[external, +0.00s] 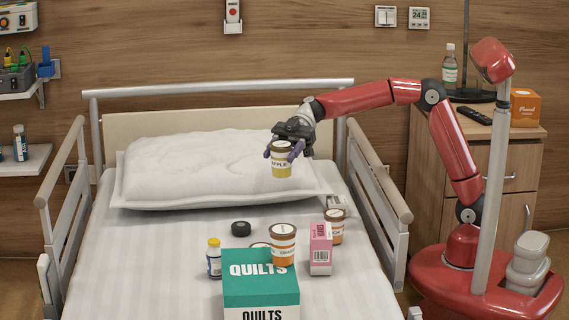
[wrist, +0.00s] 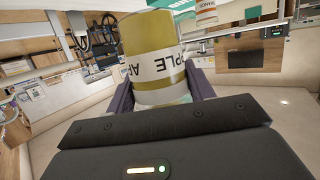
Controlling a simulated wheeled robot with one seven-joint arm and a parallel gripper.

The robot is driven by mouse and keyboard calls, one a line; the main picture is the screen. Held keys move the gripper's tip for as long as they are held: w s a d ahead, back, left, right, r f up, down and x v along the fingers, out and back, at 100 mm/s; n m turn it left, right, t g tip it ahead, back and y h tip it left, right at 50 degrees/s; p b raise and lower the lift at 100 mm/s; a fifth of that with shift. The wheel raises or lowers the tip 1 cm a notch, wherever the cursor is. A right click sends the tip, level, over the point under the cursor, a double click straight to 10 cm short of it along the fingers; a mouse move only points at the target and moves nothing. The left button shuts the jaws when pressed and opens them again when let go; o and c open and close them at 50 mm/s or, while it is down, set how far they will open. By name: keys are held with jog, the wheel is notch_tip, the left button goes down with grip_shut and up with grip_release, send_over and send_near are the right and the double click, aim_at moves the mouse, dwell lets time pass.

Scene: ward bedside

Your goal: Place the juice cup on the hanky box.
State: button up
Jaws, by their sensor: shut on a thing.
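My gripper (external: 287,150) is shut on a yellow cup with a brown lid and a white label reading APPLE (external: 281,163). It holds this cup upright above the bed, near the pillow's front edge. In the wrist view the cup (wrist: 158,60) fills the space between the dark fingers. A teal and white box marked QUILTS (external: 240,285) lies at the front of the bed; I cannot read the word hanky on any box. An orange-labelled cup (external: 283,244) appears to stand on its back right corner.
Bed rails (external: 380,182) flank the mattress. An orange box (external: 525,107) is on the bedside cabinet.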

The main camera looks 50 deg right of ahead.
jog(key=s+a+r+n+g+b, duration=0.1)
jog(key=s+r+b, duration=0.1)
jog(key=s+r, duration=0.35)
jog(key=s+a+r+n+g+b, duration=0.1)
jog(key=s+r+g+b, duration=0.15)
jog(key=s, duration=0.65)
jog(key=b, duration=0.2)
send_over(321, 230)
jog(key=shift+t+h, duration=0.35)
jog(key=shift+h, duration=0.05)
notch_tip(321, 230, down, 19)
jog(key=shift+s+a+r, duration=0.1)
jog(key=shift+s+r, duration=0.05)
jog(key=shift+f, duration=0.2)
jog(key=o, duration=1.1)
jog(key=shift+r, duration=0.1)
